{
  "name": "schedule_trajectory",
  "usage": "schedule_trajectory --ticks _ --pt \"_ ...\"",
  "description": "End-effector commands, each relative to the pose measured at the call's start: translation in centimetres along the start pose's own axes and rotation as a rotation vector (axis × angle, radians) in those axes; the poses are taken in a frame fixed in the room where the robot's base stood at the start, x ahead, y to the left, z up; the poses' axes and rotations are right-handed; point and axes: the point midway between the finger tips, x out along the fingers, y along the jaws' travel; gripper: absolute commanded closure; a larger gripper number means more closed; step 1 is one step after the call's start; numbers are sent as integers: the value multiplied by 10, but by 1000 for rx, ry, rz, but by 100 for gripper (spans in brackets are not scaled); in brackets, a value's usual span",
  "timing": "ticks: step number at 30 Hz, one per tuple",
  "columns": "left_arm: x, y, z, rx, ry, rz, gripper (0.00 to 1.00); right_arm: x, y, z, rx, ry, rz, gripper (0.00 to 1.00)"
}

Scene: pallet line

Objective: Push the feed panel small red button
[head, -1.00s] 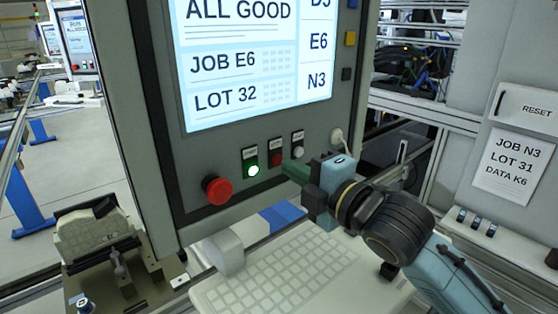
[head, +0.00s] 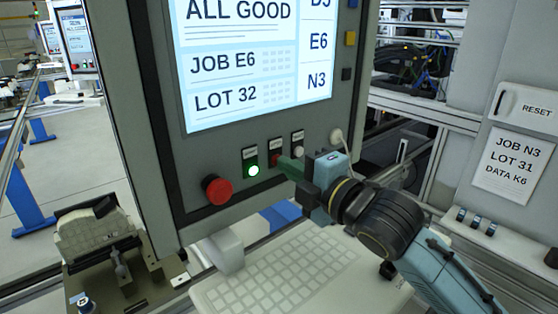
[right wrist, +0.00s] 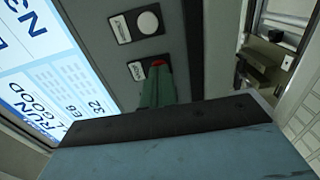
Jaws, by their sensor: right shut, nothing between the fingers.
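The small red button (head: 275,158) is on a dark label plate on the grey feed panel, between a lit green button (head: 253,170) and a white button (head: 298,151). My right gripper (head: 285,166) is shut and empty, its green fingertips at the red button and partly covering it in the head view. In the right wrist view the red button (right wrist: 158,63) shows just past the closed green fingertips (right wrist: 157,76). I cannot tell whether they touch it. My left gripper is not in view.
A large red mushroom button (head: 217,190) sits left of the green one. A lit screen (head: 255,75) is above the buttons. A pale keyboard (head: 285,275) lies below the panel.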

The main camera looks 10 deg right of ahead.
Motion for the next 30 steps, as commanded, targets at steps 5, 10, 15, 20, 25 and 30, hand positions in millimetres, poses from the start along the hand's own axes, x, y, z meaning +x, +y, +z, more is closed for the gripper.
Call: schedule_trajectory --ticks 5,10,15,20,25,30 --pt "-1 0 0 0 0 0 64 3 0 0 0 1 1 100" --pt "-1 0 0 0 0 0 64 6 0 0 0 0 0 100" --pt "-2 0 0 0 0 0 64 8 0 0 0 0 1 100" --pt "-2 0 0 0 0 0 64 7 0 0 -1 0 1 100" --pt "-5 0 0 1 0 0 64 -2 0 0 0 -1 0 100" --pt "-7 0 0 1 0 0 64 -12 0 0 -2 -1 0 100"
